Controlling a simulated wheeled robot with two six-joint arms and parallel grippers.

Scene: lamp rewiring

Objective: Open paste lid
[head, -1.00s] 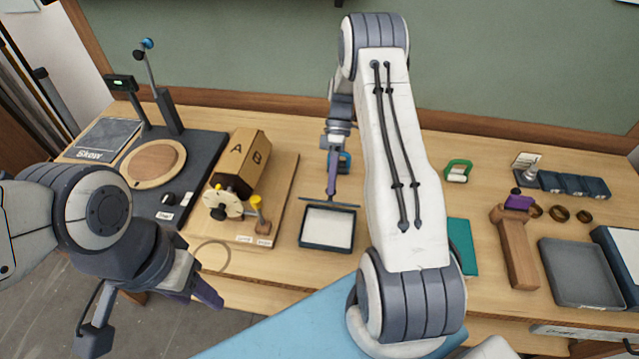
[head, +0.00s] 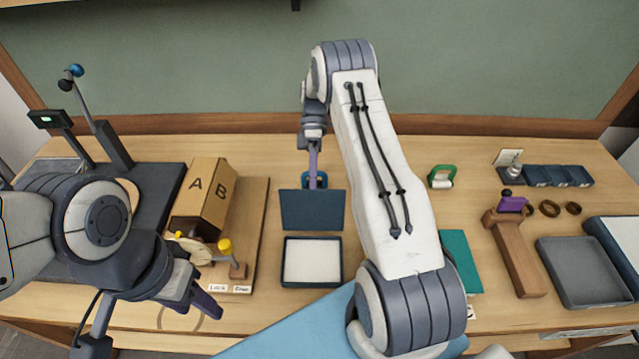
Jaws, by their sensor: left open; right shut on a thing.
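The paste box (head: 313,285) is a shallow dark blue tray with a white inside, in the middle of the table in the head view. Its dark blue lid (head: 311,211) stands raised at the box's back edge, with its broad face in view. My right gripper (head: 313,179) is at the lid's upper edge and shut on it; the exact contact is partly hidden.
A cardboard box marked A and B (head: 205,195) stands on a wooden board left of the paste box. A blue object (head: 325,179) is partly hidden behind my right gripper. A teal pad (head: 456,260), wooden stand (head: 516,255) and grey tray (head: 580,270) lie to the right.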

